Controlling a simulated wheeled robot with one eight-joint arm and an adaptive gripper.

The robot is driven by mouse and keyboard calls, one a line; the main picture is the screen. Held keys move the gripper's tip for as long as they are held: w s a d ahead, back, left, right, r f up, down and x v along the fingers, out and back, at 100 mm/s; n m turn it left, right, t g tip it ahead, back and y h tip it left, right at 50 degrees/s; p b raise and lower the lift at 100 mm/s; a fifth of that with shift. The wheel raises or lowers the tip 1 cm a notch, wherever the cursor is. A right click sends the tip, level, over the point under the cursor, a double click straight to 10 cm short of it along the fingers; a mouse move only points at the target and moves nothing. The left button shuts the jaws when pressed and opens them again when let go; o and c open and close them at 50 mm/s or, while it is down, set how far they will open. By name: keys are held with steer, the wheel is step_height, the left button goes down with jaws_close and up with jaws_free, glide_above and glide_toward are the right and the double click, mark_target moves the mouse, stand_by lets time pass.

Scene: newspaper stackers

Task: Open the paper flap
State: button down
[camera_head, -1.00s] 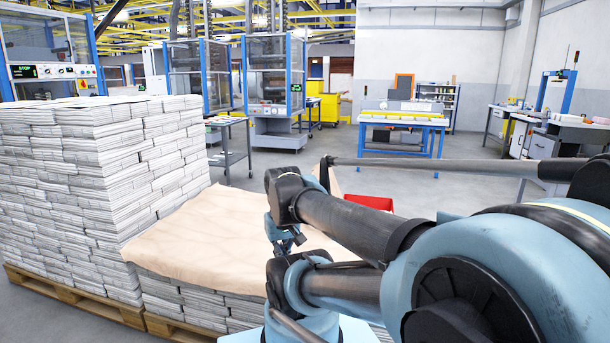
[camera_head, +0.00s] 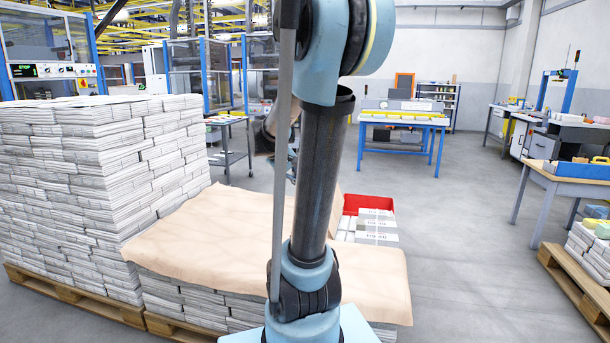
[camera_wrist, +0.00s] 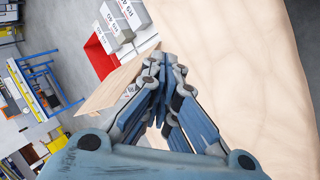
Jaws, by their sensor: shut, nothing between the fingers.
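A tan paper sheet (camera_head: 215,235) covers a low stack of newspapers. A small upright tan flap (camera_head: 336,212) shows at its far edge, partly behind my arm. In the wrist view the sheet (camera_wrist: 245,75) fills the right side, and the flap (camera_wrist: 112,86) sticks out to the left of my fingers. My gripper (camera_wrist: 163,65) is shut and empty, its fingertips close beside the flap; I cannot tell whether they touch. In the head view the gripper is mostly hidden behind my arm.
A tall newspaper stack (camera_head: 90,190) on a wooden pallet (camera_head: 75,298) stands at the left. A red crate (camera_head: 352,203) with wrapped bundles (camera_head: 376,226) is beyond the sheet. A pallet (camera_head: 572,282) with bundles is at the right. The floor between is clear.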

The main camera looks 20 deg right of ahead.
steer(key=w+d+n+h, duration=0.1)
steer(key=w+d+h, duration=0.3)
steer(key=w, duration=1)
steer(key=w+d+n+h, duration=0.1)
steer(key=w+d+h, duration=0.2)
steer(key=w, duration=1.2)
steer(key=w+a+f+n+t+h, duration=0.15)
steer(key=w+f+h, duration=0.55)
steer(key=w+f, duration=0.75)
steer(key=s+x, duration=0.2)
steer(key=x, duration=1.1)
steer(key=shift+s+d+f+t, duration=0.15)
steer(key=shift+s+d+t, duration=0.05)
steer(key=shift+t, duration=0.25)
